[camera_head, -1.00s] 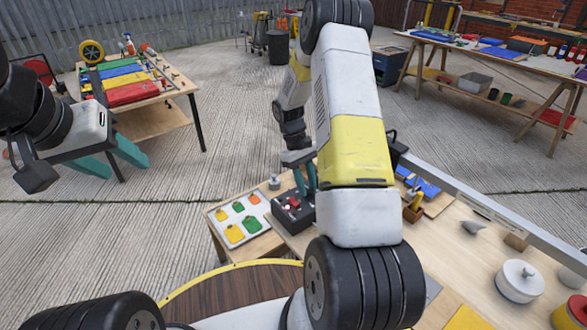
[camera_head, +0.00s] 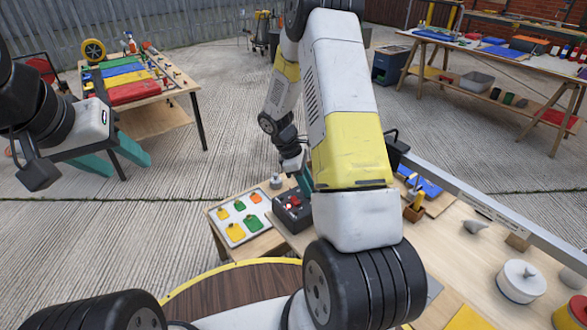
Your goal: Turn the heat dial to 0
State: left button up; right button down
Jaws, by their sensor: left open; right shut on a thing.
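A dark box (camera_head: 281,217) with red and white parts on its top stands at the left end of the workbench. The heat dial cannot be made out clearly; it appears to be on this box. My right gripper (camera_head: 306,183), with teal fingers, points down at the box's far right side. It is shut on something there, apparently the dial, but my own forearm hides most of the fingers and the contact. My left gripper (camera_head: 115,160) is open and empty in the air at the left, far from the box.
A white tray (camera_head: 217,222) with coloured tags lies left of the box. A white lidded pot (camera_head: 521,281), a grey cone-shaped piece (camera_head: 475,227) and a wooden holder (camera_head: 414,213) stand on the workbench to the right. A long metal rail (camera_head: 480,208) runs along its far edge.

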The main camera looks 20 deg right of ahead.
dwell(0.3)
jog(key=c, duration=1.1)
grip_release()
jog(key=shift+v, duration=3.9)
